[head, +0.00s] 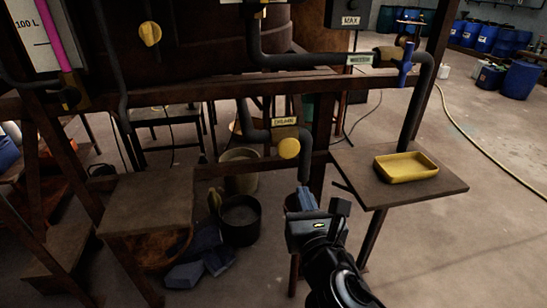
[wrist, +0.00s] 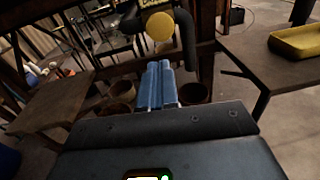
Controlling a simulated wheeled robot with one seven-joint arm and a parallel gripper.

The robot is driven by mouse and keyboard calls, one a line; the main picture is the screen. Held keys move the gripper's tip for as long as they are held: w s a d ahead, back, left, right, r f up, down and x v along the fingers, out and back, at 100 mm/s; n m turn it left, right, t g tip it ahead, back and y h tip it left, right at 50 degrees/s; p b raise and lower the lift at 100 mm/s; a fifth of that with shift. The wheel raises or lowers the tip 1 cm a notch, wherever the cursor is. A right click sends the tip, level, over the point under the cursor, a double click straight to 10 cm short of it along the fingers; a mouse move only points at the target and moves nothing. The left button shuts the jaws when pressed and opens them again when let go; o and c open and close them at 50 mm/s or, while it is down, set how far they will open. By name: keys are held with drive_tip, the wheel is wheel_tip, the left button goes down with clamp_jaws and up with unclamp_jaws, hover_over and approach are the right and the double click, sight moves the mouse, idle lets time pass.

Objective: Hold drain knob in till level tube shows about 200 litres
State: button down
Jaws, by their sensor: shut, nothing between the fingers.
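The drain knob (head: 289,148) is a round yellow knob on the frame below the vat, beside a small label that seems to read DRAIN (head: 285,122). It also shows in the wrist view (wrist: 160,27), above my fingertips. My gripper (head: 306,198) is below and slightly right of the knob, apart from it. Its blue fingers (wrist: 158,85) are shut together and empty. The level tube (head: 58,35) is at the upper left, filled pink where it shows, next to a scale with a 100 L mark. Its top is cut off by the picture edge, so the level is hidden.
A yellow tray (head: 406,167) sits on a side shelf (head: 362,188) at the right. Buckets (head: 240,220) stand under the frame. A rusty beam (head: 200,88) crosses in front of the vat. A blue-handled valve (head: 405,62) is at the upper right.

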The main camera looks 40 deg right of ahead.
drive_tip(key=shift+w+r, duration=0.25)
drive_tip(key=p, duration=0.2)
approach(288, 150)
drive_tip(key=x, duration=0.7)
idle(0.3)
